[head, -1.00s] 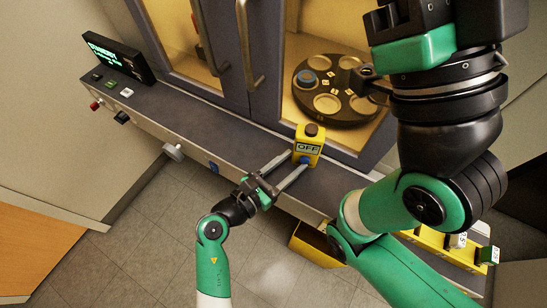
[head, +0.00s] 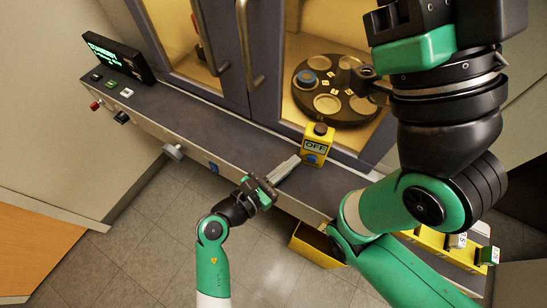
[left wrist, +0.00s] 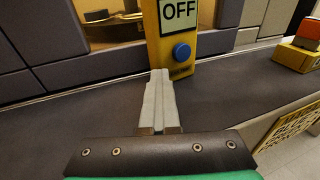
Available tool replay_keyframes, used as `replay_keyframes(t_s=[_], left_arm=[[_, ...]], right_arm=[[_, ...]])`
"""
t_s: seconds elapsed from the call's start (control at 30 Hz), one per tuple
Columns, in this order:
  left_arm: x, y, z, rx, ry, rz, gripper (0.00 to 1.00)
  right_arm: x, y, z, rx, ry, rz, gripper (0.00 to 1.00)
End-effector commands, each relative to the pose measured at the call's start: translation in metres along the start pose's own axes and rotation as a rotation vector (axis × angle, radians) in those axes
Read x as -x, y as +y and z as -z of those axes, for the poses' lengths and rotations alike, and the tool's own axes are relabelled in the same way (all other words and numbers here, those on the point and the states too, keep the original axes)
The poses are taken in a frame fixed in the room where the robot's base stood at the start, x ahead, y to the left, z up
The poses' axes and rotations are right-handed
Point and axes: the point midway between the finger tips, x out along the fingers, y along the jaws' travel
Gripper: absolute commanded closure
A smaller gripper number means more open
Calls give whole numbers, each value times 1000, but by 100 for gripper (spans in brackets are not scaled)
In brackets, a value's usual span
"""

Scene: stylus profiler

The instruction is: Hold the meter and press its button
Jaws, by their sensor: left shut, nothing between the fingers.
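The meter (head: 317,149) is a yellow box with a dark top knob, standing upright on the dark ledge. Its display reads OFF, and a blue button (head: 312,160) sits below it. In the left wrist view, the meter (left wrist: 207,43) is just beyond the fingertips, with the blue button (left wrist: 181,51) to their upper right. My left gripper (head: 297,159) is shut and empty, its fingertips close to the meter's lower left front. I cannot tell whether they touch it. My right arm fills the right side of the head view; its fingertips are not visible.
Behind the meter is a cabinet with a round dark turntable (head: 338,108) holding discs. A control panel screen (head: 118,56) and buttons are at the ledge's left end. A yellow bin (head: 317,246) hangs below the ledge. The ledge (head: 210,130) left of the meter is mostly clear.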

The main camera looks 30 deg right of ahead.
Motion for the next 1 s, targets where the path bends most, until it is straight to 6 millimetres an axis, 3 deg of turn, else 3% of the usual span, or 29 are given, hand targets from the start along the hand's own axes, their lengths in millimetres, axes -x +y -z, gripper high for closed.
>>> replay_keyframes(t_s=[0.37,0.9,1.0], left_arm=[[0,0,0,0,0,0,99],[0,0,0,0,0,0,2],[0,0,0,0,0,0,0]], right_arm=[[0,0,0,0,0,0,50],[0,0,0,0,0,0,50],[0,0,0,0,0,0,50]])
